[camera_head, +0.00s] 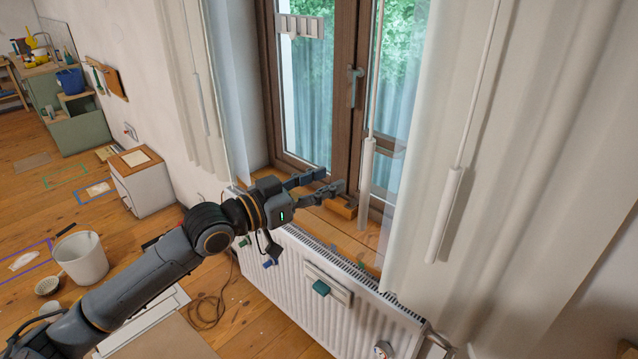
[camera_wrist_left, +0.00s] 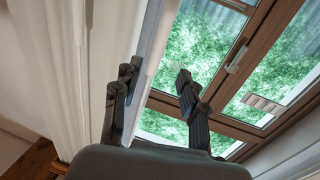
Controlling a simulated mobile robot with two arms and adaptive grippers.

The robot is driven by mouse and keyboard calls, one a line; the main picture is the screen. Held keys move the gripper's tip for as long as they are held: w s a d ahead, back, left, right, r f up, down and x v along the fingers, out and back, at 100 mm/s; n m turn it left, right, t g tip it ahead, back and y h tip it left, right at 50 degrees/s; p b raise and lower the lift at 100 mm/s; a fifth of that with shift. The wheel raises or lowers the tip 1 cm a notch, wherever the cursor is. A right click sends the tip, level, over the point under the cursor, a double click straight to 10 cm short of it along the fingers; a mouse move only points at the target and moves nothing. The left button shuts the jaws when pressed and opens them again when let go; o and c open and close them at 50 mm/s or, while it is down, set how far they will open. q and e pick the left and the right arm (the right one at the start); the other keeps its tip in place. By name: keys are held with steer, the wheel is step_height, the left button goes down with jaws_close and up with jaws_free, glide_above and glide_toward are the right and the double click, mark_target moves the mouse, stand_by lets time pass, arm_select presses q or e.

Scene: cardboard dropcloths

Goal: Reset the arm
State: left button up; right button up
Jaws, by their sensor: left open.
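My left gripper (camera_head: 325,183) is open at the window, above the wooden sill (camera_head: 312,219) and the radiator (camera_head: 335,292). Its fingers point right, toward the window frame, and nothing is between them. In the left wrist view the two dark fingers (camera_wrist_left: 158,90) stand apart, with the curtain and the window behind them. My left arm reaches in from the lower left of the head view. My right gripper is in neither view.
A brown-framed window (camera_head: 348,80) stands behind the gripper. White curtains (camera_head: 500,130) hang close on the right. A wooden block (camera_head: 341,208) lies on the sill near the fingers. A white bucket (camera_head: 82,257) and a white cabinet (camera_head: 143,182) stand on the floor at left.

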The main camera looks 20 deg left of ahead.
arm_select(q)
steer(key=shift+s+a, duration=0.2)
steer(key=shift+s, duration=0.15)
